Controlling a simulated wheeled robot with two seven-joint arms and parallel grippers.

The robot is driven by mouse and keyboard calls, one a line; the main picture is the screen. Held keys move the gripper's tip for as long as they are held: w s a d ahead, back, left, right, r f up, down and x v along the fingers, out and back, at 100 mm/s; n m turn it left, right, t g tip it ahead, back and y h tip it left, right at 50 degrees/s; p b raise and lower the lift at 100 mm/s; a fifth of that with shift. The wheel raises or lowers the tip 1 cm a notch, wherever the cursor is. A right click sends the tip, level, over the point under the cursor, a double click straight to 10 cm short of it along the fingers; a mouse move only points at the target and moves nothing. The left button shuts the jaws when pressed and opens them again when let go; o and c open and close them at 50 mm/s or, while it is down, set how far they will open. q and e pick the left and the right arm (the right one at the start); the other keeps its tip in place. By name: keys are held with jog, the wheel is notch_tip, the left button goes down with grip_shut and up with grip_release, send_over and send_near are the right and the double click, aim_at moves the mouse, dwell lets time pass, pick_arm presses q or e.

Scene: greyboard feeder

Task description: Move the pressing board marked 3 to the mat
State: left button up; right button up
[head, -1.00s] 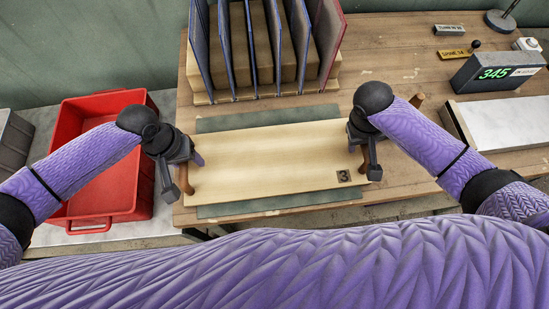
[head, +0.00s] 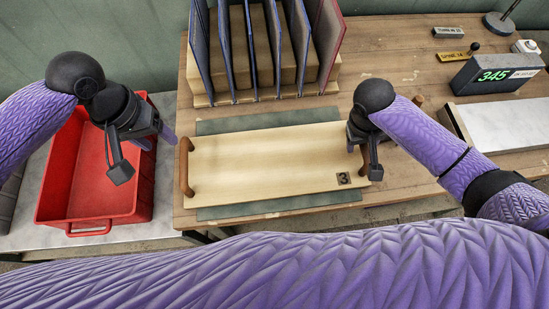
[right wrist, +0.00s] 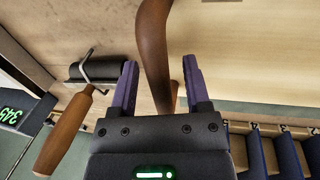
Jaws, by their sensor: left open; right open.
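The pressing board marked 3 (head: 265,160) is a pale wooden board with a brown handle at each end. It lies on the grey-green mat (head: 270,120), whose edges show above and below it. My left gripper (head: 160,140) is open and empty, up and left of the board's left handle (head: 185,166), above the red crate's right side. My right gripper (head: 366,160) is at the board's right end. In the right wrist view its fingers (right wrist: 160,88) are open, one on each side of the brown right handle (right wrist: 155,45).
A red crate (head: 70,222) stands at the left. A rack (head: 325,88) of blue and red folders stands behind the mat. A display reading 345 (head: 495,73) and a white slab (head: 510,122) are at the right. A wooden-handled tool (right wrist: 62,135) lies near my right gripper.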

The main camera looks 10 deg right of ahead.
notch_tip(320, 180, up, 11)
jog(key=a, duration=0.2)
jog(key=shift+f, duration=0.2)
